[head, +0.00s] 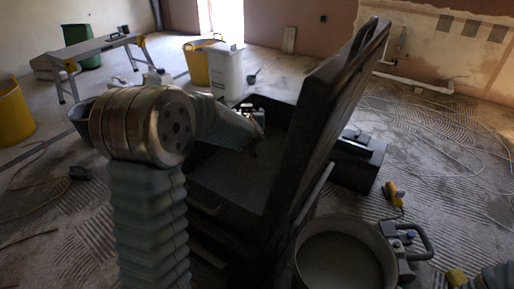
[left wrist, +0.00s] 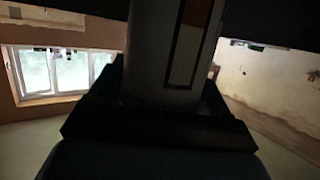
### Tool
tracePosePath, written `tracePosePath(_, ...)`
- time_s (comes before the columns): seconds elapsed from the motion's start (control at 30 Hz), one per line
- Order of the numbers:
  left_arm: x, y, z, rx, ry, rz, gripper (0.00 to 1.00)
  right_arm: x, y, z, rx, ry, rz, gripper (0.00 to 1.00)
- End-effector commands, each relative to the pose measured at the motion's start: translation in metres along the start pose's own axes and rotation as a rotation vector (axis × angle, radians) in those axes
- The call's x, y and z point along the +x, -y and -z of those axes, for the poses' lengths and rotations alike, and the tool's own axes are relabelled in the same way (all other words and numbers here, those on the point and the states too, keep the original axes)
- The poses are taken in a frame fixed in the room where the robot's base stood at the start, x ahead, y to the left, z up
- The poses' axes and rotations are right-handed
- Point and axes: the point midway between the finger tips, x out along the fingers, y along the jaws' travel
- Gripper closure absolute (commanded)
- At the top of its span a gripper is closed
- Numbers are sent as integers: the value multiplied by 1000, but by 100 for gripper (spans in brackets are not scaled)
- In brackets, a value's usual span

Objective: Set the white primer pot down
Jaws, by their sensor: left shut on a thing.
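My left arm reaches from the left over a large open dark box (head: 262,178). My left gripper (head: 254,118) is at the box's far side, small and dark in the head view. In the left wrist view, a pale grey-white pot (left wrist: 172,85) with a red-and-white label stands between the dark jaws, which are shut on it. Its ends are out of that view. In the head view the held pot is mostly hidden by the gripper and arm, and I cannot tell whether it touches the box. My right gripper is not in view.
The box's tall raised lid (head: 335,105) stands close to the right of my left gripper. A white bin (head: 227,72) and yellow bucket (head: 196,66) stand behind. A round tub (head: 302,262) of grey material is at front right. Cables cross the ridged floor.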

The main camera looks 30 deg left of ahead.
Motion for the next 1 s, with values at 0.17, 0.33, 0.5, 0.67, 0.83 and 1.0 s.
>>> tracePosePath(0.17, 12, 0, -39, 2, 2, -1, 73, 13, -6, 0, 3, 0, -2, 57)
tracePosePath(0.33, 17, 0, -54, 2, 0, -1, 73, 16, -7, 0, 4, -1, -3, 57)
tracePosePath(0.5, 23, 0, -73, 2, 1, 0, 73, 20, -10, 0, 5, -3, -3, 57)
tracePosePath(0.67, 28, 0, -89, 1, -1, -1, 73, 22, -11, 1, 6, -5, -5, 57)
tracePosePath(0.83, 27, 0, -88, -1, -2, -1, 73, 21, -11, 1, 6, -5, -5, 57)
tracePosePath(1.0, 29, 0, -92, -1, -2, -1, 73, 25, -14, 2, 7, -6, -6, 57)
